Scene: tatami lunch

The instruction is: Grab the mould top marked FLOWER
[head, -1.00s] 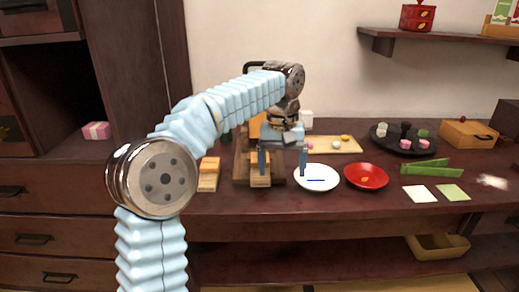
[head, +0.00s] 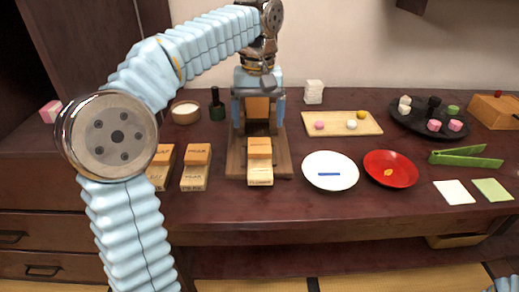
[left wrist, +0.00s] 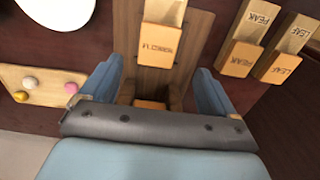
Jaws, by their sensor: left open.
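The mould in the middle has an orange-brown top (head: 259,148) on a paler base (head: 260,176). It lies at the front of a dark wooden stand (head: 285,160). In the left wrist view this top (left wrist: 158,42) carries small lettering that I cannot read surely; its neighbours read PEAK and LEAF. My left gripper (head: 259,118) is open and empty above the stand, behind the mould top. In the left wrist view its fingers (left wrist: 158,88) are spread either side of the stand, and the top lies ahead of them. My right gripper is out of view.
PEAK (head: 196,155) and LEAF (head: 163,155) moulds stand to the left. A white plate (head: 345,160) and a red dish (head: 405,172) are on the right. Behind are a sweets board (head: 335,117), a dark bottle (head: 217,105) and a bowl (head: 185,112).

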